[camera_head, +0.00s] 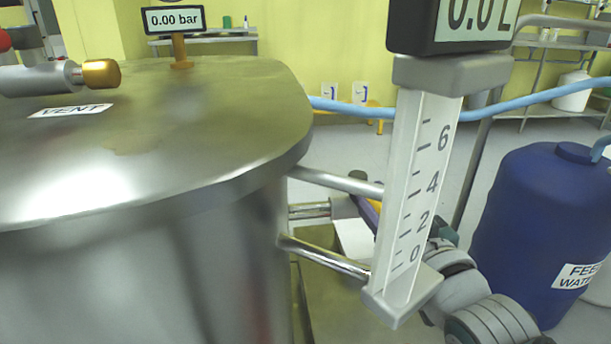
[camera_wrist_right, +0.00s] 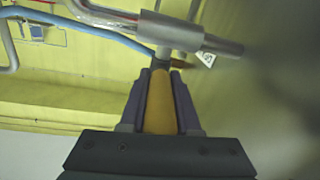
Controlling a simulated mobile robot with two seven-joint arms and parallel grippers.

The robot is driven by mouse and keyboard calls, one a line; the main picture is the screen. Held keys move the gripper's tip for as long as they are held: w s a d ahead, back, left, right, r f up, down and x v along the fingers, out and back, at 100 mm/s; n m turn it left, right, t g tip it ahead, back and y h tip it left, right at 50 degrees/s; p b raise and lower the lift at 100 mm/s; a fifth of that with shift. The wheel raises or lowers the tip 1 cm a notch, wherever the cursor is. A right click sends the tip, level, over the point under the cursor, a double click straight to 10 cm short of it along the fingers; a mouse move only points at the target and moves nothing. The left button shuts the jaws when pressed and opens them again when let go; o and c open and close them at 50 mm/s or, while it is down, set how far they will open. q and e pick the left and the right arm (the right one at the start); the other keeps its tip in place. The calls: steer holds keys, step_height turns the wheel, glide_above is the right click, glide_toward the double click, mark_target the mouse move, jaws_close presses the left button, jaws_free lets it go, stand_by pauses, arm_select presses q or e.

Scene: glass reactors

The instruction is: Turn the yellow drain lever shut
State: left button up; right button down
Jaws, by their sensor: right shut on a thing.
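The yellow drain lever (camera_wrist_right: 161,105) lies lengthwise between the two purple-grey fingers of my right gripper (camera_wrist_right: 160,92) in the right wrist view. The fingers are shut on it, one on each side. The lever runs roughly across the grey valve body and pipe (camera_wrist_right: 190,34) beyond it. In the head view the drain pipe (camera_head: 309,211) comes out of the steel vessel's side. There my right gripper (camera_head: 368,211) is mostly hidden behind the level gauge, with only a little purple and yellow showing. My left gripper is in no view.
The steel vessel (camera_head: 235,240) fills the left. The level gauge (camera_head: 410,200), with a 0.0 L display (camera_head: 455,22), stands before my right arm. A blue feed water drum (camera_head: 535,220) stands at the right. A blue hose (camera_head: 480,107) crosses behind. A white tag (camera_wrist_right: 205,59) is by the valve.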

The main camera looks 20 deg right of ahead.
steer(key=c, duration=0.6)
jaws_free()
steer(key=shift+s+r, duration=0.1)
steer(key=shift+s, duration=0.2)
steer(key=s+p, duration=0.3)
steer(key=s, duration=0.6)
steer(key=shift+s+a, duration=0.1)
steer(key=shift+s, duration=0.05)
